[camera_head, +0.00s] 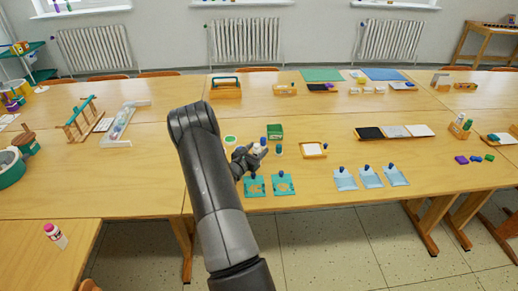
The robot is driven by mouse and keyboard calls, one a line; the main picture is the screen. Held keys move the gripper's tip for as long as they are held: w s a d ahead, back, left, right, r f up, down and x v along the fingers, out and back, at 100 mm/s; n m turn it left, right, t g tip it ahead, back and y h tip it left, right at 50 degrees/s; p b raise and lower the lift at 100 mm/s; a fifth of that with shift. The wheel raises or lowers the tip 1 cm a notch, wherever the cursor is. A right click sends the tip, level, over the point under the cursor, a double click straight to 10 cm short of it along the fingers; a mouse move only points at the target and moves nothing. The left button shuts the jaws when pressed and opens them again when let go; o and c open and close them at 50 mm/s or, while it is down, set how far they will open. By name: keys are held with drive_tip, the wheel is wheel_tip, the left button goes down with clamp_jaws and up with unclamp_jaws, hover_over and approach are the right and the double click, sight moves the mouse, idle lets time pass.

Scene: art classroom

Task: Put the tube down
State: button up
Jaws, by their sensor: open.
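My gripper (254,156) is open over the middle table, reached by my grey arm from the lower centre. A small white tube (259,149) with a dark blue cap is at its fingertips. I cannot tell whether the fingers touch it, and its lower part is hidden by the gripper. A similar small blue-capped item (278,150) stands just right of it. A green box (274,131) is behind them. Two teal pouches (284,184) with dark caps lie in front, near the table's front edge.
Three light blue pouches (370,177) lie to the right along the edge. A small wooden tray (314,150) with a white pad sits between. A pink-capped bottle (55,234) stands on the near left table.

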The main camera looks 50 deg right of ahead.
drive_tip(key=a, duration=0.6)
drive_tip(key=s+a, duration=0.1)
drive_tip(key=a, duration=0.3)
drive_tip(key=shift+s, duration=0.1)
drive_tip(key=s+a+r+m+g+y, duration=0.35)
drive_tip(key=a+r+m, duration=0.25)
drive_tip(key=r, duration=0.3)
drive_tip(key=s+a+r+m+g+y, duration=0.2)
drive_tip(key=s+a+r+m, duration=0.35)
drive_tip(key=r, duration=0.25)
drive_tip(key=s+a+r+m+t+y, duration=0.2)
drive_tip(key=s+a+r+t+y, duration=0.1)
drive_tip(key=a, duration=0.7)
drive_tip(key=s+a+r+m+t+y, duration=0.3)
drive_tip(key=s+a+r+y, duration=0.1)
drive_tip(key=a, duration=0.7)
drive_tip(key=s+a+r+m+t+y, duration=0.2)
drive_tip(key=s+a+r+t+y, duration=0.1)
drive_tip(key=a, duration=0.7)
drive_tip(key=shift+s+a+r+m+y, duration=0.2)
drive_tip(key=shift+s+r+m+y, duration=0.15)
drive_tip(key=shift+s+r+y, duration=0.75)
drive_tip(key=shift+w+f, duration=0.15)
drive_tip(key=shift+w, duration=0.15)
drive_tip(key=shift+c, duration=0.7)
